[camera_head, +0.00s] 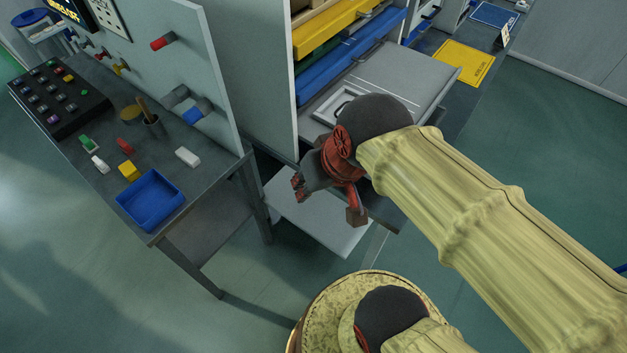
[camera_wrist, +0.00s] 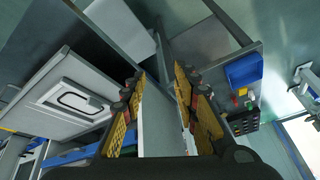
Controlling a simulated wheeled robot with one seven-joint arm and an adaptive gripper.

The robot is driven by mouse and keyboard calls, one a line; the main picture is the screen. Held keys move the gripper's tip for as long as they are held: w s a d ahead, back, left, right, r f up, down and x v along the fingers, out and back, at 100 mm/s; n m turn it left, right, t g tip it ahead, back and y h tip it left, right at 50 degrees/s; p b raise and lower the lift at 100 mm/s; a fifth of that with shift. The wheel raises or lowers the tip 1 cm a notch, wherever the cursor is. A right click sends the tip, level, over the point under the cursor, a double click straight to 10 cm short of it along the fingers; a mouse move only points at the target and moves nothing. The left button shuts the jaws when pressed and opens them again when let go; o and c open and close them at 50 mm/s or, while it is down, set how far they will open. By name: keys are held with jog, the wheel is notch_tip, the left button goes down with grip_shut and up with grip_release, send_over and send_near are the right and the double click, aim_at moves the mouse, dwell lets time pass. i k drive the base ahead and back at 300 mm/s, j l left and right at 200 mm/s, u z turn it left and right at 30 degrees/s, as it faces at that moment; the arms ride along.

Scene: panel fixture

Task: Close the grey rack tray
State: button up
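The grey rack tray (camera_head: 392,72) sticks out of the rack below the blue tray, with a dark handle on a pale panel. In the wrist view the grey tray (camera_wrist: 48,118) and its handle (camera_wrist: 80,101) are at the left, outside the fingers. My gripper (camera_head: 327,202) is in front of the rack, lower in the picture than the tray, and my arm hides part of the tray. In the wrist view my gripper (camera_wrist: 160,82) has its fingers spread apart. A pale panel shows between them, with no visible grip on it.
The rack (camera_head: 255,75) also holds yellow (camera_head: 335,27) and blue trays (camera_head: 350,62). A pale low surface (camera_head: 315,220) lies beneath my gripper. A workbench (camera_head: 205,165) with a blue bin (camera_head: 150,200) stands at the left. Open floor lies in front.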

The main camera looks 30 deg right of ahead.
aim_at(418, 80)
jog(key=k+l+z, duration=0.15)
jog(key=z, duration=0.25)
jog(key=k+l+z, duration=0.2)
jog(key=z, duration=0.25)
jog(key=k+l+z, duration=0.1)
jog(key=l+z, duration=0.3)
jog(key=j, duration=0.1)
